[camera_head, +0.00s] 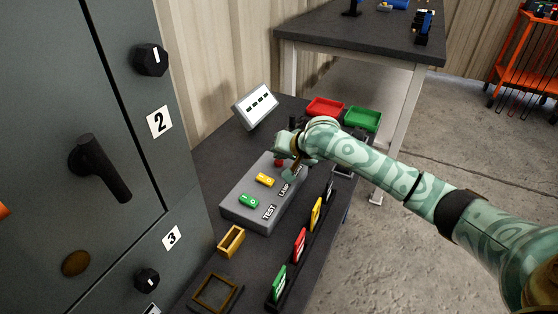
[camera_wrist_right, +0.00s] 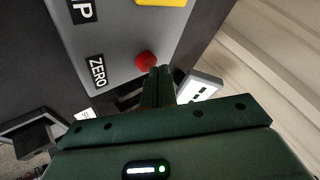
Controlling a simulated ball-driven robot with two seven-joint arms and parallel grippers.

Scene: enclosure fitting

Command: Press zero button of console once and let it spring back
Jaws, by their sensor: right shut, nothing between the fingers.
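The grey console (camera_head: 239,213) lies on the dark bench in the head view, with green, yellow and red buttons and printed labels. Its red button (camera_head: 279,162) sits at the far end, beside my right gripper (camera_head: 292,173). In the right wrist view the red button (camera_wrist_right: 146,61) is round and raised, across from the ZERO label (camera_wrist_right: 97,71). My right gripper (camera_wrist_right: 158,74) is shut and empty, its fingertips right next to the red button. I cannot tell whether they touch it. The ZERO label is hidden in the head view. My left gripper is out of view.
A tilted display (camera_head: 256,106) stands behind the console. Red (camera_head: 325,107) and green (camera_head: 362,118) trays lie beyond it. A rack of coloured tags (camera_head: 300,244) runs along the right. A grey cabinet (camera_head: 60,150) fills the left.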

